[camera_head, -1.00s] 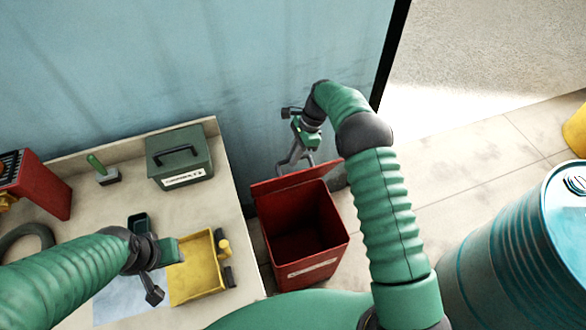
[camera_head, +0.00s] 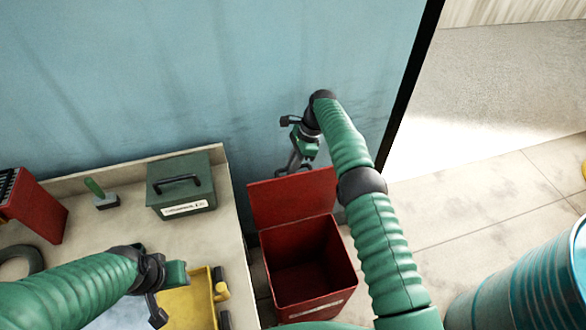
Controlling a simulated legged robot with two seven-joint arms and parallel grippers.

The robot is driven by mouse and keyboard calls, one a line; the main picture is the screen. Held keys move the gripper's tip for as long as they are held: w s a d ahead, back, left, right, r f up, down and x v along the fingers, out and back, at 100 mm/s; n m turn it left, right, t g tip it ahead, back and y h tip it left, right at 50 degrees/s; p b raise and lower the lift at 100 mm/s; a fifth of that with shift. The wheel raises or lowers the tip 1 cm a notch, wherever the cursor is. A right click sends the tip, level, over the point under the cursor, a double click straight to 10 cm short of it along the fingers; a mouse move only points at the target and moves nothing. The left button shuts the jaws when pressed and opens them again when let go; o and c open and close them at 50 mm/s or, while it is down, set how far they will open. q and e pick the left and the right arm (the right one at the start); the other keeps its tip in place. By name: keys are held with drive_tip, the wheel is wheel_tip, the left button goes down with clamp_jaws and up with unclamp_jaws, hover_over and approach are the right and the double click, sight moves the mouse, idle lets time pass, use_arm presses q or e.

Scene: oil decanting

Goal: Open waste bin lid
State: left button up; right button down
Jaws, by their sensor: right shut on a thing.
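The red waste bin (camera_head: 338,262) stands on the floor just right of the workbench. Its inside is open to view and looks dark and empty. Its red lid (camera_head: 292,202) is raised at the back of the bin, tilted up towards the blue wall. My right gripper (camera_head: 293,168) is at the lid's upper edge, shut on it, with the fingertips partly hidden behind the lid.
The bench (camera_head: 228,225) holds a green metal box (camera_head: 180,192), a red case (camera_head: 35,210) and a green-handled brush (camera_head: 104,200). A blue drum (camera_head: 535,285) stands at lower right. The blue wall (camera_head: 200,70) is close behind the bin.

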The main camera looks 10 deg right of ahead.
use_arm(q)
drive_tip(key=shift+w, duration=0.1)
use_arm(e)
drive_tip(key=shift+w+d+r, duration=0.15)
drive_tip(key=shift+w+d, duration=0.05)
drive_tip(key=shift+d, duration=0.1)
drive_tip(key=c, duration=1.7)
unclamp_jaws()
drive_tip(key=shift+o, duration=1.2)
drive_tip(key=shift+s+d, duration=0.1)
use_arm(q)
drive_tip(key=shift+d, duration=0.4)
use_arm(e)
drive_tip(key=shift+d, duration=0.1)
use_arm(q)
drive_tip(key=shift+r, duration=0.15)
